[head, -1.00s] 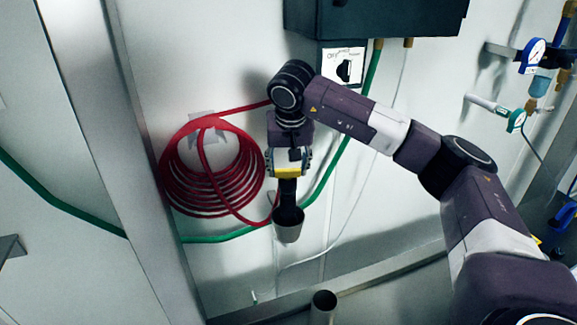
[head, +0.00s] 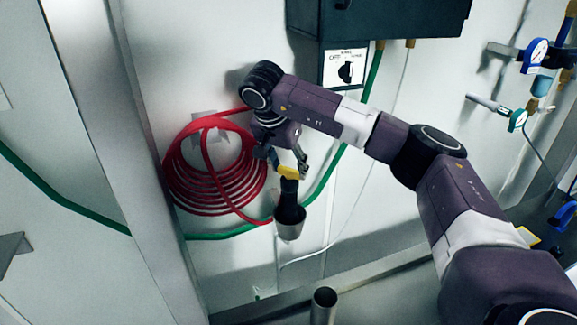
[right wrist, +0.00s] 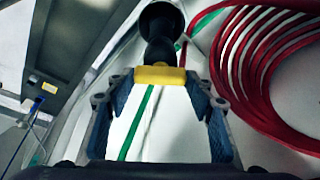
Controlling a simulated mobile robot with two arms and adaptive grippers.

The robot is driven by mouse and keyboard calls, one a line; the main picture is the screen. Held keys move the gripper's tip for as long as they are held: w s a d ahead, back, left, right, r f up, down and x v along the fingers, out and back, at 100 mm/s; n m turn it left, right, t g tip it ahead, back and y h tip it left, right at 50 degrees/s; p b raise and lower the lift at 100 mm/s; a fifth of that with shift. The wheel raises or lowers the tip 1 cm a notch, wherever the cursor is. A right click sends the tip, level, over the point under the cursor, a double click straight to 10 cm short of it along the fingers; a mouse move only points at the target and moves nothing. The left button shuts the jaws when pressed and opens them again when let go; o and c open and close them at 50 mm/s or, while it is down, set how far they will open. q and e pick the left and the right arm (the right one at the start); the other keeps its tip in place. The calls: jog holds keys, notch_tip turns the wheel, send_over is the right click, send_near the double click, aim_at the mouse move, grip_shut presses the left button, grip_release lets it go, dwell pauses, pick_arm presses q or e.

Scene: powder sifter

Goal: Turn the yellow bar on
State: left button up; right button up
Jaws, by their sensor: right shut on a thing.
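The yellow bar (head: 288,173) sits across the top of a black stem with a dark, grey-rimmed cup (head: 290,222) below it, in front of the wall. In the head view the bar looks tilted. My right gripper (head: 287,167) comes from the upper left and is shut on the bar. In the right wrist view the bar (right wrist: 158,75) lies between the two fingertips, one at each end, with the black stem beyond it. The fingers hide part of the bar in the head view. My left gripper is not in view.
A red coiled hose (head: 212,180) hangs on the wall just left of the gripper. A green hose (head: 326,180) runs behind it. A dark box (head: 400,22) and a switch plate (head: 345,68) are above.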

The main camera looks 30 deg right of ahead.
dwell(0.8)
jog(key=o, duration=1.2)
jog(key=v, duration=1.2)
jog(key=shift+s+a, duration=0.1)
